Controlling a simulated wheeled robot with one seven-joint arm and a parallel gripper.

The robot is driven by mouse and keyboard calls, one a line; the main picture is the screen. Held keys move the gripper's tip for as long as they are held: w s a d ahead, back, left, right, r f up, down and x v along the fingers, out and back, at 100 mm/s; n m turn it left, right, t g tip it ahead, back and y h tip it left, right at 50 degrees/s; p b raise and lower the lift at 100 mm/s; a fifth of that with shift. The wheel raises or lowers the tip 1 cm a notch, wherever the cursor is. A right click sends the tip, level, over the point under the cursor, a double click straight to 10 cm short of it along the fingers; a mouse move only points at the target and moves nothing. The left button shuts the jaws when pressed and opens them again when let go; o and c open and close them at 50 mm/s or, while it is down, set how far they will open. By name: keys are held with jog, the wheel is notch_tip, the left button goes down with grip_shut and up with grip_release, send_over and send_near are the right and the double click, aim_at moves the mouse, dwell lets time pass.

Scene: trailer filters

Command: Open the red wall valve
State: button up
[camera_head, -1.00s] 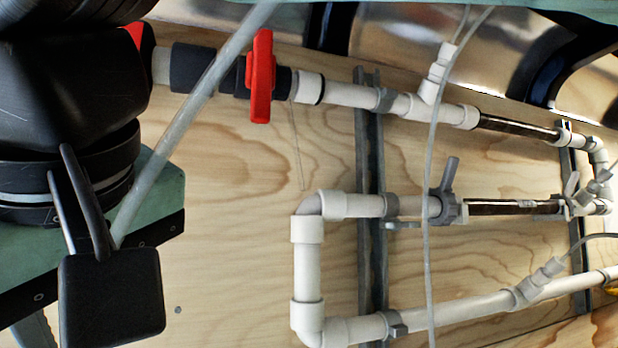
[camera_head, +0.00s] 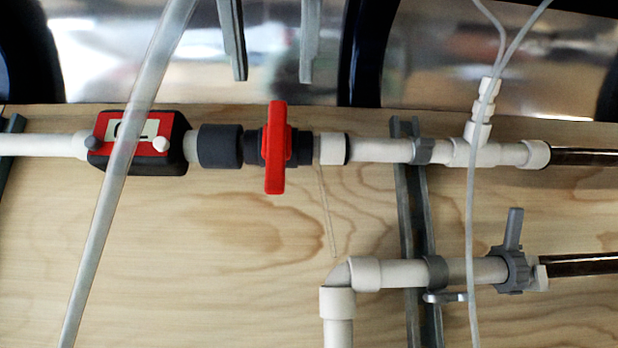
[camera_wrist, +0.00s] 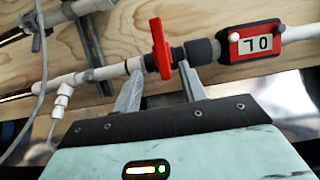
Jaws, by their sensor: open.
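The red valve handle (camera_head: 276,146) stands crosswise to a white and grey pipe on the plywood wall, in the middle of the head view. In the wrist view the handle (camera_wrist: 160,48) is at the top centre. My gripper (camera_head: 272,80) is open and empty, its two grey fingers pointing down from the top edge, just above the handle in the head picture. In the wrist view my gripper (camera_wrist: 161,68) has its fingertips near the pipe, one on each side of the handle. I cannot tell whether either finger touches it.
A red and black meter (camera_head: 138,142) sits on the same pipe, left of the valve. A clear hose (camera_head: 120,180) crosses in front of it. A grey-handled valve (camera_head: 512,258) is on the lower pipe at right. Bare plywood (camera_head: 200,270) lies below the handle.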

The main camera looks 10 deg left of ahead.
aim_at(276, 146)
jog(key=p+x, duration=0.2)
jog(key=x, duration=0.9)
jog(key=shift+w+a+f, duration=0.1)
jog(key=shift+w+a, duration=0.05)
jog(key=shift+w, duration=0.2)
grip_shut()
